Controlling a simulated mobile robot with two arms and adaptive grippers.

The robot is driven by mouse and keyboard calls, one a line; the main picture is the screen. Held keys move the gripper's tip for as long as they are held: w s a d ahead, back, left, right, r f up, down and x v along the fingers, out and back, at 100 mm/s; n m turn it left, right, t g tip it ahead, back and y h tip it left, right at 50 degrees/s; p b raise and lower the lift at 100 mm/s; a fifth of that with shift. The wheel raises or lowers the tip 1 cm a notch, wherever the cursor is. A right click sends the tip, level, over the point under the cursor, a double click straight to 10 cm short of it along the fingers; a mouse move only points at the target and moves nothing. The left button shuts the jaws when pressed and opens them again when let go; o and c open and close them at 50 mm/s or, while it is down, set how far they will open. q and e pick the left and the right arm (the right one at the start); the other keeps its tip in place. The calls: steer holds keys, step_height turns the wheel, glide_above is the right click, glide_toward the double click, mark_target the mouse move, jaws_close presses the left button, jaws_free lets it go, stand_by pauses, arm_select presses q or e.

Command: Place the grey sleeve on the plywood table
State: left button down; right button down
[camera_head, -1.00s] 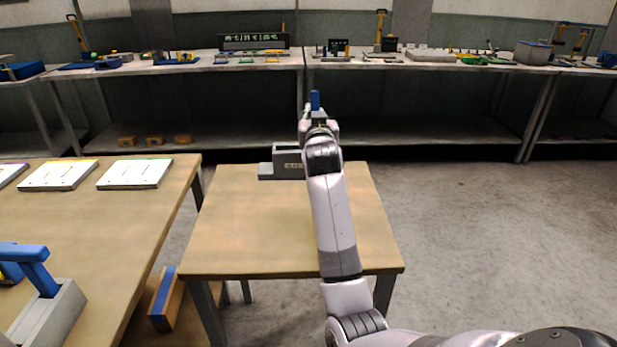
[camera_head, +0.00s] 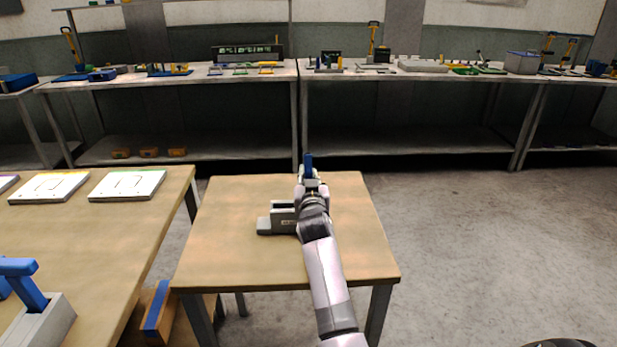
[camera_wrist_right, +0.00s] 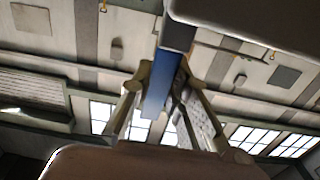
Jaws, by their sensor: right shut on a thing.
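The grey sleeve (camera_head: 281,224), a stepped block with a small label, is over the middle of the plywood table (camera_head: 235,255) in the head view. I cannot tell whether its underside touches the tabletop. My right gripper (camera_head: 311,178) is at the sleeve's right end and hides part of it. A blue bar (camera_head: 308,162) stands up at the fingertips. In the right wrist view the bar (camera_wrist_right: 160,88) runs between the fingers, which are closed around the held piece. My left gripper is not in view.
A wooden bench (camera_head: 90,240) on the left carries white plates (camera_head: 127,184) and a grey block with a blue lever (camera_head: 42,318). A long shelf bench (camera_head: 190,80) with tools stands behind. The plywood table's front and left are clear.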

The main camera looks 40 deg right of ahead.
steer(key=c, duration=1.5)
jaws_free()
steer(key=shift+c, duration=0.2)
steer(key=v, duration=1.2)
